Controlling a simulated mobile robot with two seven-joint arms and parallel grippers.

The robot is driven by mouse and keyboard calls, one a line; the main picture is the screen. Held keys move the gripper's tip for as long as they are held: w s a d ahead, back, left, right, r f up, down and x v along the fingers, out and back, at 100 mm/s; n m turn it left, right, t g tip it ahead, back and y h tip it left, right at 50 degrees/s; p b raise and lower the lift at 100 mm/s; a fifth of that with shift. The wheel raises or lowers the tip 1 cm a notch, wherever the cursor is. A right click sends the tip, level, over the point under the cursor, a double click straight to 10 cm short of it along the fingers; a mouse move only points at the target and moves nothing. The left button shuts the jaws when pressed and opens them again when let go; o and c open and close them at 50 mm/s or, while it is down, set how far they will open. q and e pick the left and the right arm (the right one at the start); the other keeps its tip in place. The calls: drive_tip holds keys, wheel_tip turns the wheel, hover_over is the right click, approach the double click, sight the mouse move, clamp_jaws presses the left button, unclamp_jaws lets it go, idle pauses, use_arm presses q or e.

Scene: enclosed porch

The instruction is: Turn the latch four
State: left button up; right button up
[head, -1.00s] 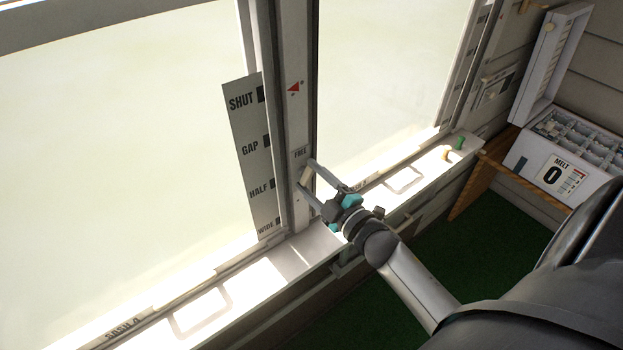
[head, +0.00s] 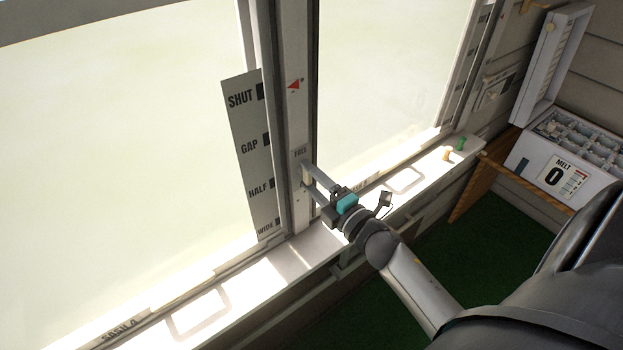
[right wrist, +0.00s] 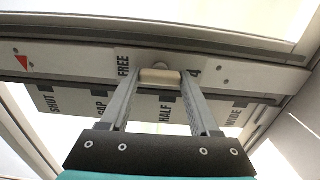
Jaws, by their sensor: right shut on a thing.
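Latch four, a small cream bar (right wrist: 160,76), sits on the window post (head: 294,130) below the word FREE, with a 4 beside it in the right wrist view. There the bar lies along the post. My right gripper (head: 306,175) has its two fingers around the latch and is shut on it; in the right wrist view the fingertips (right wrist: 160,80) are at the bar's two ends. In the head view the fingers hide most of the latch. My left gripper is not in view.
A scale plate (head: 249,165) reading SHUT, GAP, HALF, WIDE stands left of the post. A red triangle (head: 294,86) is higher on the post. The sill (head: 275,268) runs below. A MELT 0 box (head: 560,172) stands on a wooden shelf at right.

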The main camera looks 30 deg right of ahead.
idle(0.3)
drive_tip(key=o, duration=1.4)
drive_tip(key=shift+c, duration=0.2)
drive_tip(key=s+d+b, duration=0.1)
drive_tip(key=s+b, duration=0.1)
drive_tip(key=s, duration=1.3)
drive_tip(key=shift+s, duration=0.1)
